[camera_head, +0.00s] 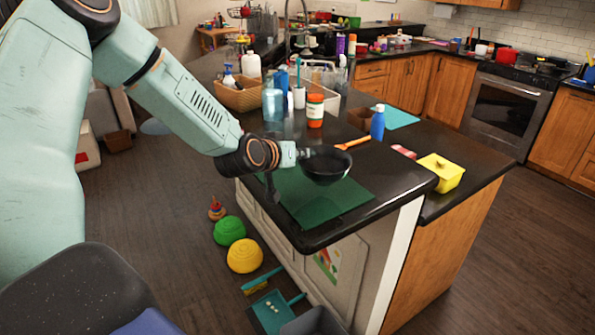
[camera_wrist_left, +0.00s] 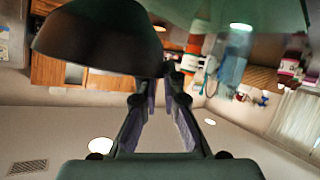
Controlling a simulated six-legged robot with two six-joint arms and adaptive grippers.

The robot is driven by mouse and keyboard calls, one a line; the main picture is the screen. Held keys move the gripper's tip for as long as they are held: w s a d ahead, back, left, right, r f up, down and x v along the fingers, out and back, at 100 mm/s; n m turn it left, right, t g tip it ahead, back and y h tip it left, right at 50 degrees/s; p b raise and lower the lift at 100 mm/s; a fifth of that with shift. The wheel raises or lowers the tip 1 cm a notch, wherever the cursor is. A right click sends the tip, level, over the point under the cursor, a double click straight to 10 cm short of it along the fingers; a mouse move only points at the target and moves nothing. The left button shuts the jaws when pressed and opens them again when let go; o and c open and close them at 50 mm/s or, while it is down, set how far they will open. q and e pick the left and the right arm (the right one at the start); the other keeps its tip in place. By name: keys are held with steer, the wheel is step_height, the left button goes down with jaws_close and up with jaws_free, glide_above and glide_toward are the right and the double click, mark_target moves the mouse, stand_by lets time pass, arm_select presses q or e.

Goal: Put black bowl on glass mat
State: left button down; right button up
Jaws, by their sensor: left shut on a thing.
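The black bowl (camera_head: 326,167) is upright over the right rear part of the green glass mat (camera_head: 325,206) on the dark counter. In the left wrist view the bowl (camera_wrist_left: 95,38) fills the upper left, at the fingertips of my left gripper (camera_wrist_left: 160,80). The mat (camera_wrist_left: 235,12) shows as a green area along the top there. I cannot tell whether the bowl's base touches the mat. My right gripper is not in view.
Behind the mat stand an orange-and-white jar (camera_head: 315,110), a blue glass bottle (camera_head: 272,103) and a blue bottle (camera_head: 378,123). A wooden spoon (camera_head: 353,144) lies near the bowl. A yellow container (camera_head: 440,172) sits to the right. The counter's front corner is bare.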

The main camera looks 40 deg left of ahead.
arm_select(q)
steer(key=f, duration=0.3)
steer(key=shift+s+a+f, duration=0.25)
steer(key=shift+a+f, duration=0.05)
steer(key=shift+a, duration=0.05)
steer(key=shift+w+d+f, duration=0.1)
steer(key=shift+f, duration=0.05)
steer(key=shift+w+d, duration=0.15)
steer(key=shift+d, duration=0.05)
steer(key=c, duration=1.9)
jaws_free()
steer(key=o, duration=0.4)
steer(key=shift+s+a, duration=0.15)
steer(key=shift+s, duration=0.15)
steer(key=shift+w, duration=0.1)
steer(key=shift+w, duration=0.1)
